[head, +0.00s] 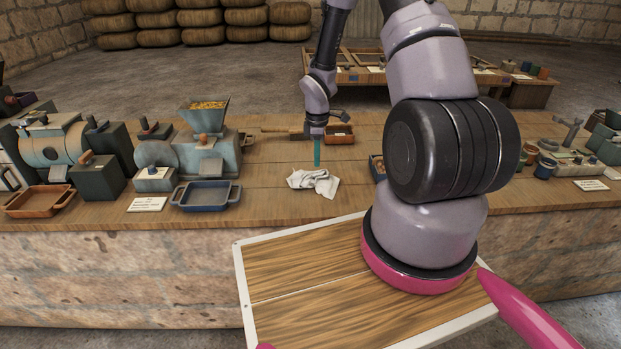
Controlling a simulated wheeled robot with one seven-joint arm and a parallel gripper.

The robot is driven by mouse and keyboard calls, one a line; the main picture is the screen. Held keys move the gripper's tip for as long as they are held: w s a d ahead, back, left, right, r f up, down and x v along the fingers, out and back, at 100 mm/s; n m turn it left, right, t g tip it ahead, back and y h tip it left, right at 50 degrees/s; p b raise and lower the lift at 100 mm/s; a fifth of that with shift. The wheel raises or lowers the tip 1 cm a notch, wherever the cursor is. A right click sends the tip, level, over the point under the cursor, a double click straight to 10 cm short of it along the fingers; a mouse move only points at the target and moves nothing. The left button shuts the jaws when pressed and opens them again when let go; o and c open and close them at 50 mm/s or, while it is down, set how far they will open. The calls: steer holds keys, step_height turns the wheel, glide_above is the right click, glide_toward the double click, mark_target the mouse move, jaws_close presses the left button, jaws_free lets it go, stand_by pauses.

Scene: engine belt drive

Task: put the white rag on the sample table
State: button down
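The white rag (314,182) lies crumpled on a long wooden workbench (262,200), near the middle of its length. My gripper (316,160) points down just above the rag, its teal tip close to the rag's far edge. I cannot tell whether the tip touches the rag, or whether the fingers are open or shut. A lower wooden table (352,77) with framed compartments and white cards stands behind the bench. It may be the sample table, but no label is readable. My arm hides part of it.
On the bench, a blue tray (205,194) and a hopper machine (205,140) stand left of the rag. A small orange-brown box (340,135) sits behind it. Jars (545,167) stand at the right. Stacked sacks (200,22) line the back. Open floor lies behind the bench.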

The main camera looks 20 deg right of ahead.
steer(key=w+d+f, duration=0.3)
steer(key=f, duration=0.1)
steer(key=shift+w+d, duration=0.4)
step_height(320, 180, down, 6)
steer(key=shift+r+p, duration=0.1)
steer(key=shift+p, duration=0.25)
step_height(320, 180, up, 9)
stand_by(0.5)
